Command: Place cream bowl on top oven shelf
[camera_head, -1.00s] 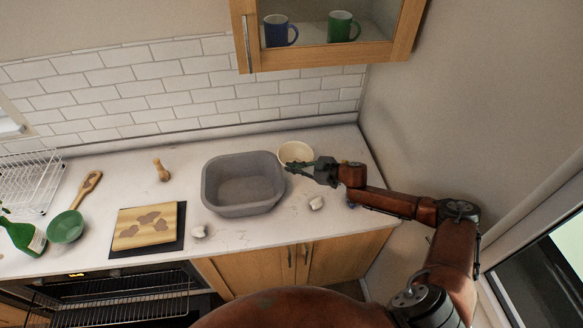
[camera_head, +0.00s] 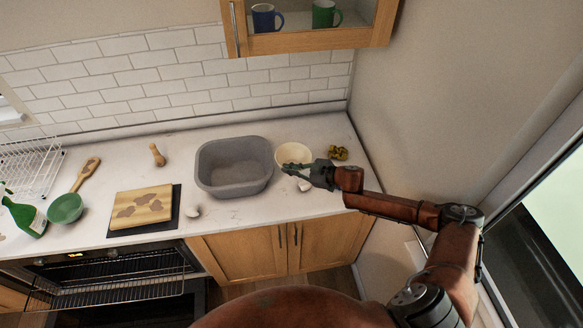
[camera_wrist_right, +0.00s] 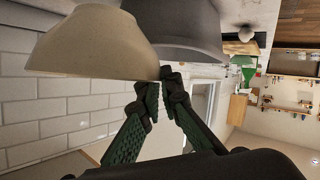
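The cream bowl (camera_head: 293,153) is upright at the right of the counter, beside the grey basin (camera_head: 203,180), and looks raised a little above the counter. My right gripper (camera_head: 289,168) is at the bowl's near rim, its fingers closed on it. In the right wrist view the cream bowl (camera_wrist_right: 95,45) fills the upper left, with its rim at the fingertips of my right gripper (camera_wrist_right: 160,82). The oven (camera_head: 75,270) is at the lower left, with a wire shelf (camera_head: 110,292) drawn out at its top. My left gripper is not in view.
A cutting board (camera_head: 155,205) on a dark mat, a green bowl (camera_head: 65,208), a green bottle (camera_head: 27,218) and a dish rack (camera_head: 35,165) stand on the left counter. A cupboard (camera_head: 310,40) with mugs hangs above.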

